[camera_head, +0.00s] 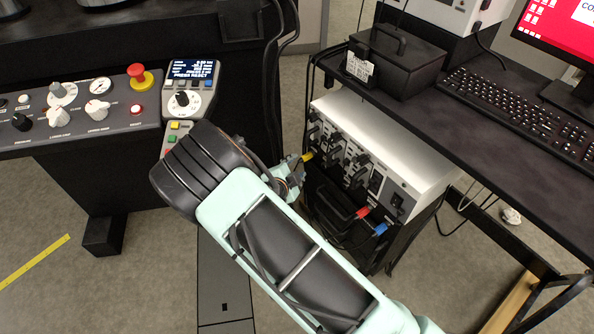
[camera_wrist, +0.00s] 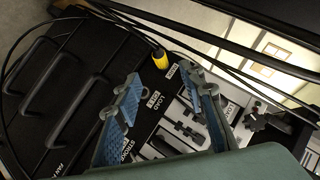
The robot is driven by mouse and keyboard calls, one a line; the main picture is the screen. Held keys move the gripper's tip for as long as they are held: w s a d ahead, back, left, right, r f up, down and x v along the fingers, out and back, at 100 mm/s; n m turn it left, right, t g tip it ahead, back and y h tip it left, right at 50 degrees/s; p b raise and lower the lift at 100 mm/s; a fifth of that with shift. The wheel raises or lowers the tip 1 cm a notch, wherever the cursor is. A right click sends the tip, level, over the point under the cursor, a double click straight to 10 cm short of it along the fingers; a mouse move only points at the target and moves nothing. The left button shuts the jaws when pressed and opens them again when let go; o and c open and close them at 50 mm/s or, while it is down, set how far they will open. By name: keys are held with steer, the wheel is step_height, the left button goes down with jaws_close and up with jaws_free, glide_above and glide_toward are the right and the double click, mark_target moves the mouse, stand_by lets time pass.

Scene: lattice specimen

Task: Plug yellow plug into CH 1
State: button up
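The yellow plug (camera_wrist: 160,58) shows in the wrist view just beyond my fingertips, near the upper edge of the dark front. In the head view its yellow end (camera_head: 307,156) shows just past my gripper (camera_head: 294,174), at the left of the white-topped cabinet. In the wrist view my gripper (camera_wrist: 160,76) is open, with two blue-padded fingers apart and nothing held between them. Printed labels and dark connectors (camera_wrist: 185,130) lie below the plug. Whether the plug touches a finger is unclear.
The cabinet (camera_head: 395,140) stands under the black desk (camera_head: 500,140). A red plug (camera_head: 362,211) and a blue plug (camera_head: 381,229) hang low on its front. Dark cables cross near the plug, and black handles (camera_wrist: 75,115) stand at left. A control console (camera_head: 75,125) is left of my arm.

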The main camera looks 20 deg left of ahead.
mark_target(304, 159)
steer(key=b+x, duration=0.2)
steer(key=x, duration=0.6)
steer(key=shift+w+f, duration=0.1)
steer(key=shift+w, duration=0.1)
steer(key=shift+c, duration=0.4)
jaws_close()
